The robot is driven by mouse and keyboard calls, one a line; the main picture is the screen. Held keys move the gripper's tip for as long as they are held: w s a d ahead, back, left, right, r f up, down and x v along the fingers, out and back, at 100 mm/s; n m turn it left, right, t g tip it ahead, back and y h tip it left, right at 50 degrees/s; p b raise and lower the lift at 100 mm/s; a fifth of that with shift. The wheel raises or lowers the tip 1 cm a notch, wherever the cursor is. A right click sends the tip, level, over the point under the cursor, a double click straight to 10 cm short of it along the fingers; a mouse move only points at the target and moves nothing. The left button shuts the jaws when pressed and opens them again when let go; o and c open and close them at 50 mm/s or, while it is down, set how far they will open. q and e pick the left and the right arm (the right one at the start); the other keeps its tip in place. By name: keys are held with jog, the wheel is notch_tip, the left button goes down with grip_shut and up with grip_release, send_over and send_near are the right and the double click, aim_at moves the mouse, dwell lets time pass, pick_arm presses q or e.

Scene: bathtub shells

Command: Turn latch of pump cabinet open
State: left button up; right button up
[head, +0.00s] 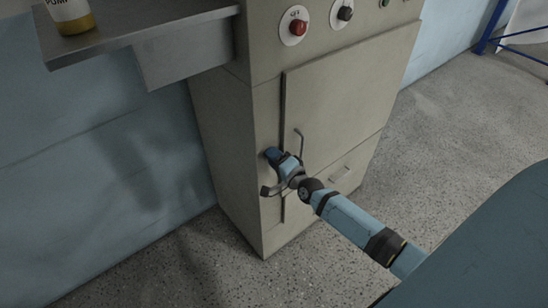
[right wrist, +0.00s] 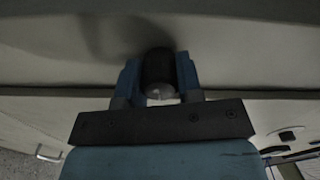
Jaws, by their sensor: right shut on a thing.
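The pump cabinet (head: 345,90) is a beige upright cabinet in the middle of the head view, its door closed. My right gripper (head: 274,158) is at the left edge of the door, beside the dark vertical seam. In the right wrist view its two blue fingers (right wrist: 158,72) are shut on a dark, rounded latch knob (right wrist: 158,66), one finger on each side. The knob stands against the cabinet's pale face. In the head view the gripper mostly hides the latch, so its turn angle cannot be told. My left gripper is out of view.
A thin door handle (head: 299,145) stands just right of my gripper. A drawer handle (head: 340,174) is lower right. Red (head: 298,27) and black (head: 345,14) knobs are above. A metal shelf (head: 150,28) with a yellow-labelled container (head: 72,16) juts out at upper left. Speckled floor is clear at right.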

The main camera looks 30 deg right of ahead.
jog(key=o, duration=0.9)
jog(key=shift+s, duration=0.15)
jog(key=shift+s+d, duration=0.2)
jog(key=shift+s, duration=2.05)
jog(key=shift+s+d, duration=0.15)
jog(key=shift+s, duration=2.1)
jog(key=shift+s+d, duration=0.2)
jog(key=shift+s, duration=2.05)
